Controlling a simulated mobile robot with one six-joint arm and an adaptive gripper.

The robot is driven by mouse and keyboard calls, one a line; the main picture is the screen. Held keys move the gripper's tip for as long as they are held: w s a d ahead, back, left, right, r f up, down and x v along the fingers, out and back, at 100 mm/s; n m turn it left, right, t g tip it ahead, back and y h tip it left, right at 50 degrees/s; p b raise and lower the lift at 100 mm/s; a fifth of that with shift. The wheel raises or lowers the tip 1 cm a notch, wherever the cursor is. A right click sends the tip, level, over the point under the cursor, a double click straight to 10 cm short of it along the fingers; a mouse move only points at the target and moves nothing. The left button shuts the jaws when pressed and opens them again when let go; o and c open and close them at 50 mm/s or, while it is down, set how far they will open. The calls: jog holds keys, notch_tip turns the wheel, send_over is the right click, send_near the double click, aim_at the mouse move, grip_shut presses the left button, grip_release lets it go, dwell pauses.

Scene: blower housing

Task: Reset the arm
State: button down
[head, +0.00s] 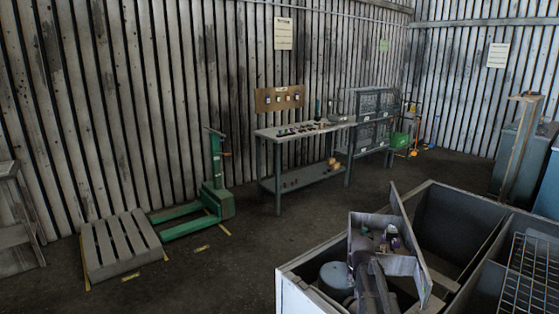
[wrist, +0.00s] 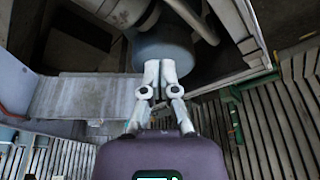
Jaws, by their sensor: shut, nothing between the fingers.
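My gripper (wrist: 158,68) shows in the wrist view, with its two pale fingers side by side and shut, nothing between them. The fingertips overlap a blue-grey drum (wrist: 178,47) in the picture; I cannot tell whether they touch it. In the head view, my arm rises in the near part of the grey open-topped housing (head: 284,288). A small purple part by a tilted panel (head: 409,238) seems to belong to my wrist; the fingers cannot be made out there. A round grey drum (head: 336,277) sits inside the housing, left of my arm.
A flat metal plate (wrist: 80,97) lies left of my fingers in the wrist view. Housing walls and a wire rack (head: 530,275) stand close on the right. A workbench (head: 305,132), a green pallet lifter (head: 213,185) and a pallet (head: 120,245) stand along the wall, with open floor before them.

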jog(key=s+a+g, duration=0.1)
jog(key=s+a, duration=0.2)
jog(key=s, duration=0.7)
jog(key=s+a+g, duration=0.2)
jog(key=s+a, duration=0.2)
jog(key=s, duration=0.6)
jog(key=shift+s+f+n, duration=0.35)
jog(key=shift+n, duration=0.05)
